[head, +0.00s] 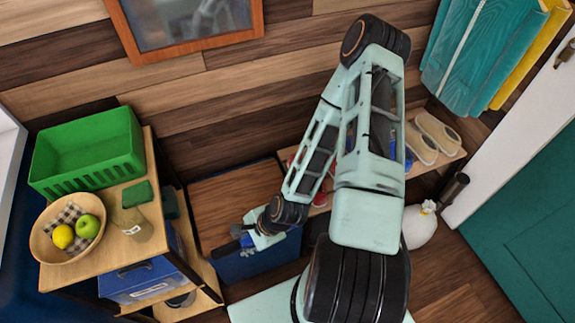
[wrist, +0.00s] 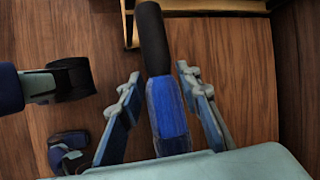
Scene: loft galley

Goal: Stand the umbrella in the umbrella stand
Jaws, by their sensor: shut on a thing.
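The umbrella (wrist: 168,112) is furled, with a blue body and a black end pointing away from my wrist. In the wrist view it lies between the two fingers of my gripper (wrist: 159,80), which is shut on it. A dark upright cylinder (head: 454,188) by the white door, far right of my gripper, looks like the umbrella stand. Its opening is hard to make out.
A shelf unit (head: 60,277) at left bears a green crate (head: 112,165) and a fruit bowl (head: 48,243). A shoe rack (head: 448,160) and a white goose-like figure (head: 418,226) stand near the cylinder. Coats (head: 470,50) hang above. Floor (head: 455,290) is clear at lower right.

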